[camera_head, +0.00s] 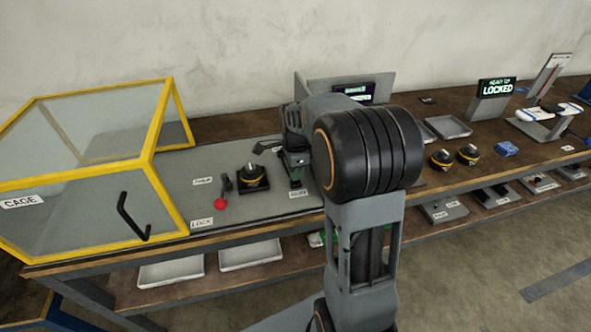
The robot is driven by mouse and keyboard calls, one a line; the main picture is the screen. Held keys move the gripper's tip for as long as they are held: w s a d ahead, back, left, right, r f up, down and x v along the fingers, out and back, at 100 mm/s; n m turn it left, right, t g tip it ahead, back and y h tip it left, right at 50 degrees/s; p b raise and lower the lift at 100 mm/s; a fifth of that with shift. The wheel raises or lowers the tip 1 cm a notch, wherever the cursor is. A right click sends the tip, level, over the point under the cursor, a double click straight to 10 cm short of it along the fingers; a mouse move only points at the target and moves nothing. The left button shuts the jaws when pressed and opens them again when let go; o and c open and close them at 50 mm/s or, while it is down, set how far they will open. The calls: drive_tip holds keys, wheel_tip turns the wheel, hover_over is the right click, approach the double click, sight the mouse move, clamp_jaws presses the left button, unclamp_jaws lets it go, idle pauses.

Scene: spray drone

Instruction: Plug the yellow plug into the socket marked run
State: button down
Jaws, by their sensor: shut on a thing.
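My gripper (295,150) points down over the grey mat on the bench, partly hidden by my arm. It is shut on a dark thing with green parts (296,160), low over or on the mat; I cannot tell whether it touches. I cannot make out a yellow plug. A grey block (442,212) with small white labels sits on the lower shelf at right, and another labelled block (495,196) is beside it. Their labels are too small to read, so I cannot tell which socket is marked run.
A yellow-framed clear cage (85,165) with a black handle stands at left. A red-knobbed lever (221,203) and a black-yellow round device (252,179) lie left of my gripper.

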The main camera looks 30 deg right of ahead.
drive_tip(key=shift+f+b, duration=0.8)
drive_tip(key=shift+f, duration=0.5)
drive_tip(key=c, duration=1)
unclamp_jaws()
drive_tip(key=shift+o, duration=0.2)
drive_tip(key=shift+r, duration=0.1)
wheel_tip(320, 180, up, 14)
drive_tip(key=p, duration=0.1)
